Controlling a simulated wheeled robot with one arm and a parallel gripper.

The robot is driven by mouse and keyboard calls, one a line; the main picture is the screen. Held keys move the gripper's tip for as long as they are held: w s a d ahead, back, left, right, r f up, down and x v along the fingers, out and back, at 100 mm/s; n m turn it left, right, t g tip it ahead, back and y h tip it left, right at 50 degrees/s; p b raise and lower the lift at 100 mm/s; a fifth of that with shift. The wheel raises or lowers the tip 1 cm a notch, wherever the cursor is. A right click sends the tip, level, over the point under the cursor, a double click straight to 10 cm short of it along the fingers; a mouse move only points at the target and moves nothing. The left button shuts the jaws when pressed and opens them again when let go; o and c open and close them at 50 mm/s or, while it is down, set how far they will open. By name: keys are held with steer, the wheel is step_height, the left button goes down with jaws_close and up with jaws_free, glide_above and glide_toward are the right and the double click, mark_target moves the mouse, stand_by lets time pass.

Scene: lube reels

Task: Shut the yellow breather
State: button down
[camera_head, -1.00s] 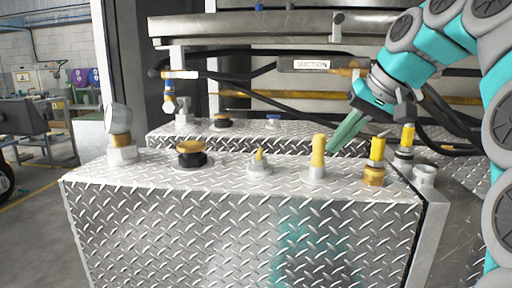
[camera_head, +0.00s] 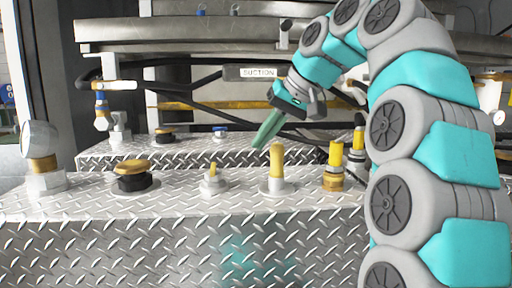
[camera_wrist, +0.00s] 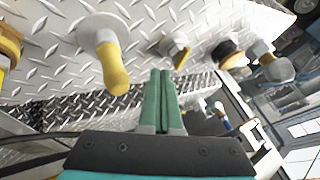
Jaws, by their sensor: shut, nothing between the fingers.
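Several yellow-topped fittings stand in a row on a diamond-plate tank top (camera_head: 330,205); I cannot tell for sure which one is the breather. A tall yellow post (camera_head: 277,162) stands upright on a pale round base; it is large at upper left in the wrist view (camera_wrist: 112,66). A small fitting with a thin yellow lever (camera_head: 212,172) stands to its left, also in the wrist view (camera_wrist: 180,54). My gripper (camera_head: 258,144) has green fingers, shut and empty, pointing down and left above and behind the row. In the wrist view its fingertips (camera_wrist: 160,74) lie between post and lever, apart from both.
A brass fitting with a yellow top (camera_head: 334,165) stands right of the post. Behind are a second tank top (camera_head: 185,150), black hoses and a "SUCTION" label (camera_head: 258,72).

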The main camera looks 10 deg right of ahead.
mark_target(219, 174)
steer(key=b+x, duration=0.3)
steer(key=x, duration=0.3)
steer(key=shift+f, duration=0.1)
steer(key=shift+b+x, duration=0.45)
steer(key=shift+x, duration=0.55)
steer(key=shift+a, duration=1.95)
steer(key=shift+s+r+m+p, duration=0.1)
steer(key=shift+r+m+p, duration=0.2)
steer(key=shift+m, duration=0.1)
steer(key=shift+s+a+m+t+h+p, duration=0.1)
steer(key=shift+a+m+t+h+p, duration=0.1)
steer(key=shift+m+t+h+p, duration=0.75)
